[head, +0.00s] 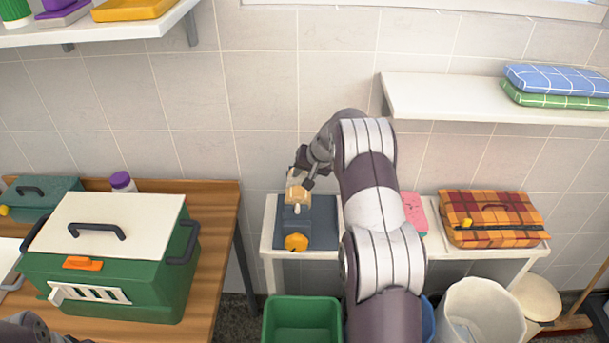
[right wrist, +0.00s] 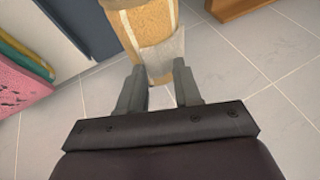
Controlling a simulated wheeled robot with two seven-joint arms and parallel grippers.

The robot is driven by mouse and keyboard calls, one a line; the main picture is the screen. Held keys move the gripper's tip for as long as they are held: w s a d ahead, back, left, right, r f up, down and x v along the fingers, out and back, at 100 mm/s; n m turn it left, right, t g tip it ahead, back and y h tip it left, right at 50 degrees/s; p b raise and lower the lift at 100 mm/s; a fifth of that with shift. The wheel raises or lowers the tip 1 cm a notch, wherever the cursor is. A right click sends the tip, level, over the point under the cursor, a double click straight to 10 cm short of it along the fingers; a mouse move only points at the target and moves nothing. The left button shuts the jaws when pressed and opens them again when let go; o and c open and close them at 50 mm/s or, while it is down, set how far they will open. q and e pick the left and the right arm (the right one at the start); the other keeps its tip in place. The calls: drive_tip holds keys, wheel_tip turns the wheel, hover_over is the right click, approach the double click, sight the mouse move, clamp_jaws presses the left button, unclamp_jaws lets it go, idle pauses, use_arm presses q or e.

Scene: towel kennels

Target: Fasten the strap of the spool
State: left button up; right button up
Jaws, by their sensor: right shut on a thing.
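The spool (head: 297,196) is a tan upright piece on a dark blue mat (head: 322,232) on the white bench. In the right wrist view the spool (right wrist: 150,22) is a tan cylinder with pale bands, and a pale, see-through strap end (right wrist: 165,58) hangs over its near side. My right gripper (head: 303,178) is at the spool's top. In the right wrist view its fingers (right wrist: 160,88) are shut on this strap end. The spool's far side is hidden. Part of my left arm's end (head: 35,330) shows at the bottom left; its fingers cannot be made out.
An orange round thing (head: 296,242) lies on the mat's front. A pink thing (head: 414,212) and a plaid case (head: 490,218) sit farther right. Green (head: 302,320) and white (head: 482,315) bins stand below. A green carrier (head: 110,270) stands on the wooden table at left.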

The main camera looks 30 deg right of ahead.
drive_tip(key=o, duration=0.9)
drive_tip(key=shift+f, duration=0.15)
drive_tip(key=shift+o, duration=0.7)
drive_tip(key=shift+w, duration=0.15)
drive_tip(key=b+v, duration=0.3)
drive_tip(key=v, duration=0.9)
drive_tip(key=shift+r, duration=0.25)
